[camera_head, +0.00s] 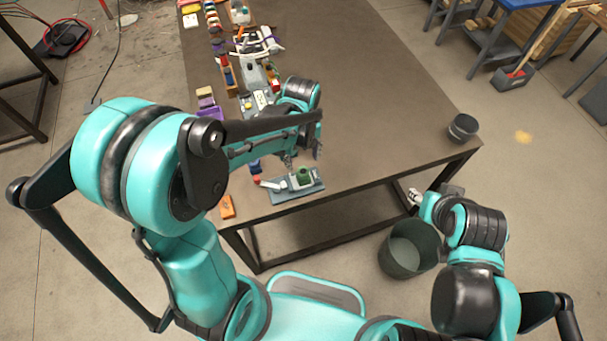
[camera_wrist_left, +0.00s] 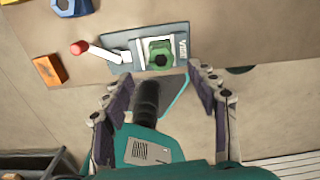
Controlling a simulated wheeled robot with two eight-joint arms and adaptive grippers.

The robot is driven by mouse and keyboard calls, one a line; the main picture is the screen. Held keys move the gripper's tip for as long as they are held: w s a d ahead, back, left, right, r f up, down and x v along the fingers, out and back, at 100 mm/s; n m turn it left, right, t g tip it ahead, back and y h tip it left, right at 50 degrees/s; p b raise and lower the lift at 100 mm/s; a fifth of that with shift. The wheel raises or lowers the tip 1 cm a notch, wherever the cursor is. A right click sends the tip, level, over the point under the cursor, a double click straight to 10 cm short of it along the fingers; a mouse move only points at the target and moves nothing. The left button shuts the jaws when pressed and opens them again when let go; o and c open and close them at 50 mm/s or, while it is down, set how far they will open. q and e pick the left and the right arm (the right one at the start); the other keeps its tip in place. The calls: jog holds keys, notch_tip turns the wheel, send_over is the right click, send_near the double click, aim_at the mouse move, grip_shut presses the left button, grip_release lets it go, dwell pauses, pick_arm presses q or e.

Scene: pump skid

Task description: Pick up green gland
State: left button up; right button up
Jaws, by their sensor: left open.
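The green gland (camera_head: 304,175) sits on a small grey-blue plate fixture (camera_head: 287,194) near the front edge of the table. In the left wrist view the green gland (camera_wrist_left: 160,54) shows as a green hex-shaped piece with a round dark opening, seated in a pale bracket on the plate (camera_wrist_left: 118,45). My left gripper (camera_wrist_left: 168,95) is open, its two fingers apart and empty, and the gland lies beyond the fingertips, between their lines. In the head view my left gripper (camera_head: 303,155) is just behind the gland. My right gripper (camera_head: 414,197) is low, past the table's front edge; its jaws are too small to read.
A lever with a red end (camera_wrist_left: 78,47) is beside the gland on the plate. An orange block (camera_wrist_left: 50,69) and a blue piece (camera_wrist_left: 72,6) lie to the left. A dark bucket (camera_head: 409,249) stands on the floor; a dark round container (camera_head: 463,128) is at the table's right corner.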

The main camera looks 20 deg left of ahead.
aim_at(303, 171)
pick_arm(q)
jog(key=shift+f+m, duration=0.3)
jog(key=shift+f, duration=0.05)
jog(key=shift+s+f+b, duration=0.1)
jog(key=shift+f+b, duration=0.35)
jog(key=shift+f, duration=0.5)
notch_tip(303, 171, down, 6)
jog(key=shift+d+r+b, duration=0.15)
jog(key=shift+r+b, duration=0.05)
jog(key=shift+b, duration=0.9)
jog(key=shift+r, duration=0.1)
jog(key=c, duration=1.3)
